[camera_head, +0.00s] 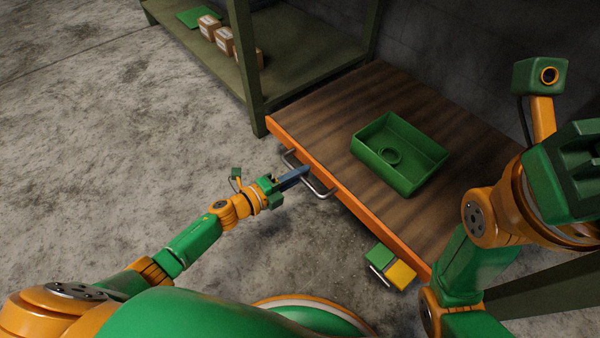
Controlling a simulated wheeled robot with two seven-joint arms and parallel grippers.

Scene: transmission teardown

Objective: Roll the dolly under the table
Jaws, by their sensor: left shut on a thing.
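A low platform with a brown wooden top and an orange edge, which looks like the dolly (320,110), fills the middle right. A bent metal handle (324,193) sticks out from its orange front edge. My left gripper (305,172) is shut on this handle, its dark fingers reaching to the orange edge. My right gripper (580,165) is raised at the right edge, partly cut off; its fingertips do not show clearly. I cannot tell for certain which olive-framed structure is the table.
An open green bin (420,180) holding a small ring sits on the wooden top. A green and yellow part (390,267) shows below the front edge. An olive shelf (215,50) with cardboard boxes (222,38) stands at the upper left. Concrete floor (100,150) is clear at left.

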